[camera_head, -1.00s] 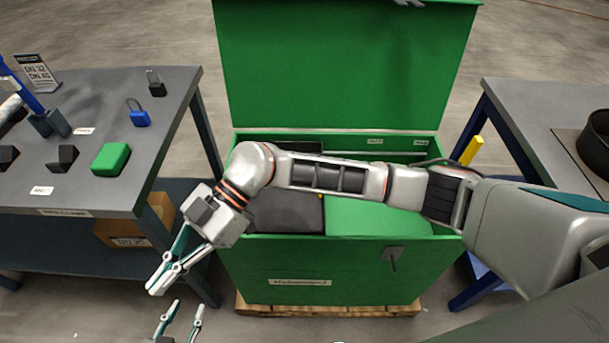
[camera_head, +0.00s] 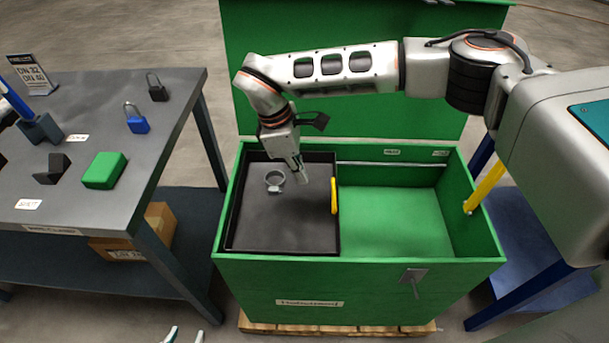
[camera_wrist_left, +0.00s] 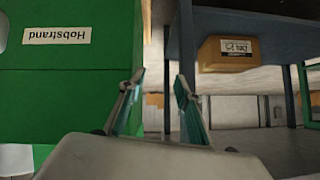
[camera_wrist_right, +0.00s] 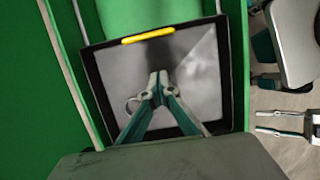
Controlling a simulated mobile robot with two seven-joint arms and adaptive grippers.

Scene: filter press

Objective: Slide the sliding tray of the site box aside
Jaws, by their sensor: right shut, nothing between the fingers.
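The green site box (camera_head: 360,277) stands open with its lid raised at the back. Its black sliding tray (camera_head: 280,225) fills the left half of the box; a yellow handle (camera_head: 334,196) is on the tray's right edge. A grey ring clamp (camera_head: 274,180) lies in the tray. My right gripper (camera_head: 301,178) is shut and empty, pointing down over the tray, left of the handle. The right wrist view shows its closed fingertips (camera_wrist_right: 158,86) over the tray and the yellow handle (camera_wrist_right: 148,39) beyond. My left gripper (camera_wrist_left: 159,85) is open and empty in front of the box.
The right half of the box is clear down to its green floor (camera_head: 390,220). A grey table (camera_head: 90,190) on the left holds padlocks and a green block (camera_head: 104,170). A blue-legged table stands at right. The box sits on a wooden pallet (camera_head: 340,328).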

